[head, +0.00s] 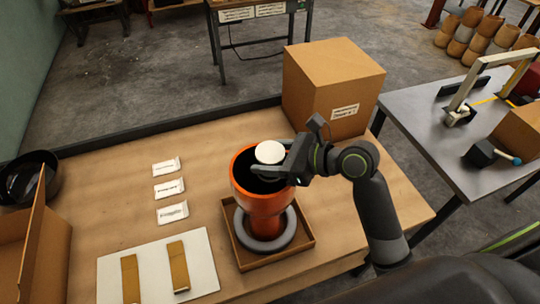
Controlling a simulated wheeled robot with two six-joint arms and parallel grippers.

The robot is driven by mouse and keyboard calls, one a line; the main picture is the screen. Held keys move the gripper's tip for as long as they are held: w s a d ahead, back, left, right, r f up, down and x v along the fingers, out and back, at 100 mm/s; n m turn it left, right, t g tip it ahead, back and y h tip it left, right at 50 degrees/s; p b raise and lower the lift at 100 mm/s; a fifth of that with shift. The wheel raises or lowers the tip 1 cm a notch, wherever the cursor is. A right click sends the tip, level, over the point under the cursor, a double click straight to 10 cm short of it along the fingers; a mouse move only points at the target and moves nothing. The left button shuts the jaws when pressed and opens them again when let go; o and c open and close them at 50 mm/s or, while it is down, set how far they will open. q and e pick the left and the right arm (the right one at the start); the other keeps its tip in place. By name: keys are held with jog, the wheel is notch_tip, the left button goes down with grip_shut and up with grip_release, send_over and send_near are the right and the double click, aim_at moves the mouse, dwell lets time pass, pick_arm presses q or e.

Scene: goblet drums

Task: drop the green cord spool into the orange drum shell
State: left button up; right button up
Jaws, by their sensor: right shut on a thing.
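The orange drum shell (262,203) stands upright with its dark mouth up, its narrow foot inside a grey ring (291,232) in a shallow brown tray (309,243). My right gripper (268,170) reaches in from the right over the mouth of the drum shell. It is shut on the spool (270,151), of which only a round whitish end face shows; I see no green on it. The fingers hide part of the spool and part of the drum's rim. I cannot tell how far above the rim the spool is. My left gripper is not in view.
A large cardboard box (330,85) stands behind the drum. Three white packets (168,190) lie left of it, with a white board (150,268) bearing two tan strips in front. A black bowl (28,178) and an open carton (45,250) are at the left edge.

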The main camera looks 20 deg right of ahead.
jog(key=o, duration=1.1)
jog(key=shift+s+d+r, duration=0.15)
jog(key=shift+s+d, duration=0.15)
jog(key=shift+d, duration=0.1)
jog(key=p+v, duration=0.1)
jog(key=v, duration=1.5)
jog(key=shift+r+p, duration=0.15)
jog(key=shift+p, duration=0.15)
jog(key=shift+s+d, duration=0.1)
